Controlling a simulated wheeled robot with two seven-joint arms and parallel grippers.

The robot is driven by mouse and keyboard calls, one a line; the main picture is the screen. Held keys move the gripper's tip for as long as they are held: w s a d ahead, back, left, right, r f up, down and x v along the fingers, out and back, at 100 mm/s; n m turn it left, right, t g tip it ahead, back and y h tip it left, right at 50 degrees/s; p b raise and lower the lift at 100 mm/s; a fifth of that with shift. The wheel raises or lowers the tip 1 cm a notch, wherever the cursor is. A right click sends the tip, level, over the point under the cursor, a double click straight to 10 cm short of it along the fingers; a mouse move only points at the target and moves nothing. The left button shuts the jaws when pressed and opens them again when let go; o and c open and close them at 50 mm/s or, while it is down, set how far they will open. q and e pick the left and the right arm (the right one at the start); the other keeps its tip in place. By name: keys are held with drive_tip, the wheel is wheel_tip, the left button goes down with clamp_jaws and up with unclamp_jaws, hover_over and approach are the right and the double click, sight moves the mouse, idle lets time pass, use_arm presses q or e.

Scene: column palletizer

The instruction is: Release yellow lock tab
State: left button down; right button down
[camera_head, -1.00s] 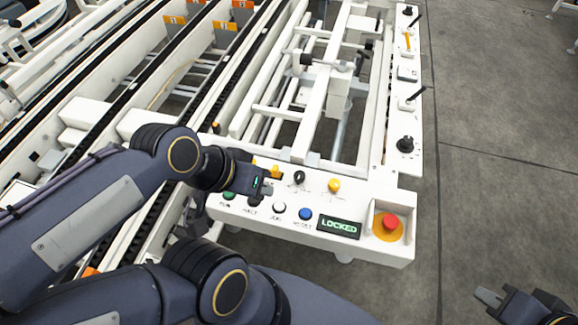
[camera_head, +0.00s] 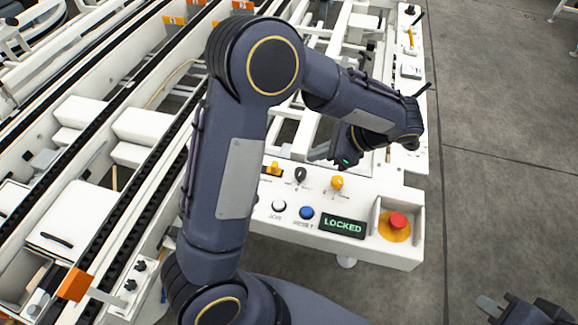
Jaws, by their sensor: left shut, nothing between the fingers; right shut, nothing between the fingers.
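I cannot tell which one is the lock tab. The panel's display (camera_head: 342,226) reads LOCKED in green. My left gripper (camera_head: 320,152) is shut and empty, above the frame just behind the yellow knob; its tips are partly hard to see. My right gripper (camera_head: 488,304) is shut and empty at the lower right, cut off by the picture's edge.
A red emergency button (camera_head: 397,220) sits at the panel's right end. A blue button (camera_head: 306,212), a white button (camera_head: 279,206) and a black knob (camera_head: 300,175) are on the panel. Conveyor rails run at the left. The floor (camera_head: 505,130) at right is clear.

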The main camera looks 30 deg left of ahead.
sight(273, 163)
idle(0.3)
use_arm(q)
drive_tip(key=x, duration=1)
drive_tip(key=shift+f, duration=0.1)
drive_tip(key=a, duration=0.3)
drive_tip(key=shift+s+a, duration=0.15)
drive_tip(key=shift+s, duration=0.2)
